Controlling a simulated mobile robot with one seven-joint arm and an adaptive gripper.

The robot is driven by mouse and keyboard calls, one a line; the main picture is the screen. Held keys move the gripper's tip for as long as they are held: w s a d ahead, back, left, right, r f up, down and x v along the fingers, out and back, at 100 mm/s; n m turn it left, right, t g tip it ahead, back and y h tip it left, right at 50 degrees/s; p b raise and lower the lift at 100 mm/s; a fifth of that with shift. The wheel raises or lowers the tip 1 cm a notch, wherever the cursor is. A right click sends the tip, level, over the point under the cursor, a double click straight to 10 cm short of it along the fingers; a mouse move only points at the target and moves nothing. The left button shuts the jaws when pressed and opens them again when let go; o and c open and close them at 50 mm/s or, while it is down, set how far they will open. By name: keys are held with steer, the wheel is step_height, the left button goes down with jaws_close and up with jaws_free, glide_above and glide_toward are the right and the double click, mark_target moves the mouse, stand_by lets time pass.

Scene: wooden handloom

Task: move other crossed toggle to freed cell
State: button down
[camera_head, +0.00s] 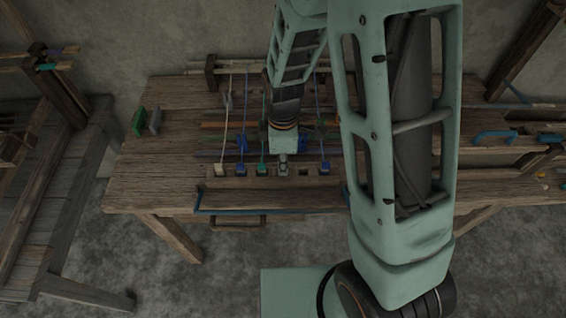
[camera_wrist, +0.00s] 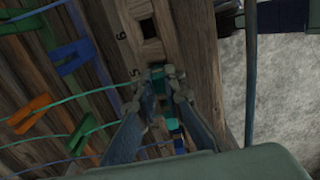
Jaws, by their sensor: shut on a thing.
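My gripper (camera_head: 282,169) is over the row of cells on the loom's front bar (camera_head: 210,182). In the wrist view my gripper (camera_wrist: 160,76) is shut on a teal toggle (camera_wrist: 158,86), beside the mark 5; a teal cord runs to it from the left. I cannot tell whether the toggle is seated or just above its cell. An empty square cell (camera_wrist: 149,28) lies beyond it, near the mark 6. A blue toggle (camera_wrist: 172,123) sits on the near side. In the head view a white toggle (camera_head: 220,170), a blue toggle (camera_head: 241,168) and a green toggle (camera_head: 262,169) stand left of my gripper.
Another blue toggle (camera_head: 325,166) stands to the right. Orange and blue clips (camera_wrist: 30,113) lie among cords on the slats. A blue rail (camera_head: 270,211) runs along the front edge.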

steer(key=c, duration=1.9)
jaws_free()
steer(key=shift+c, duration=0.2)
step_height(320, 180, up, 12)
